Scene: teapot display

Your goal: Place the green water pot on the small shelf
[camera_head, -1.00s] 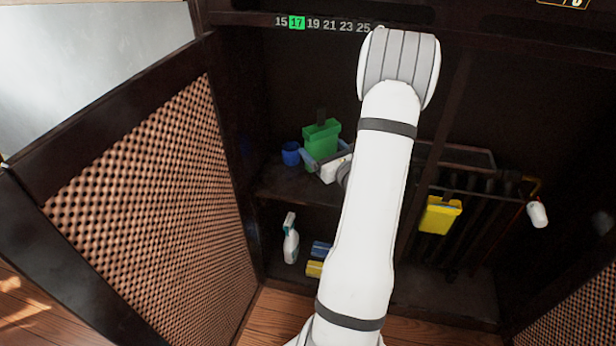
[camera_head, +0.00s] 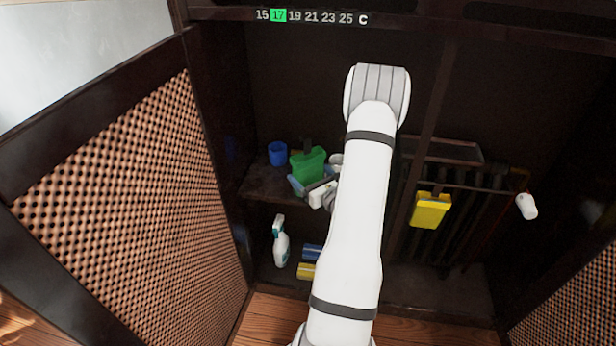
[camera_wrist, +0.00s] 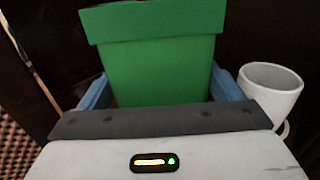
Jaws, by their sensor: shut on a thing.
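The green water pot (camera_head: 308,165) is a square green container with a wider rim, at the upper shelf inside the dark cabinet. My gripper (camera_head: 313,187) is shut on it, with blue fingers on both sides of the pot. In the wrist view the pot (camera_wrist: 155,65) stands upright between the blue fingers (camera_wrist: 226,86). The small shelf (camera_head: 262,185) is the dark upper shelf on the cabinet's left side. Whether the pot's base touches the shelf is hidden by my gripper.
A blue cup (camera_head: 278,153) stands left of the pot, and a white mug (camera_wrist: 270,90) is close on its right. A spray bottle (camera_head: 281,243) and blue and yellow items are below. A yellow container (camera_head: 430,210) hangs at right. The open door (camera_head: 120,200) bounds the left.

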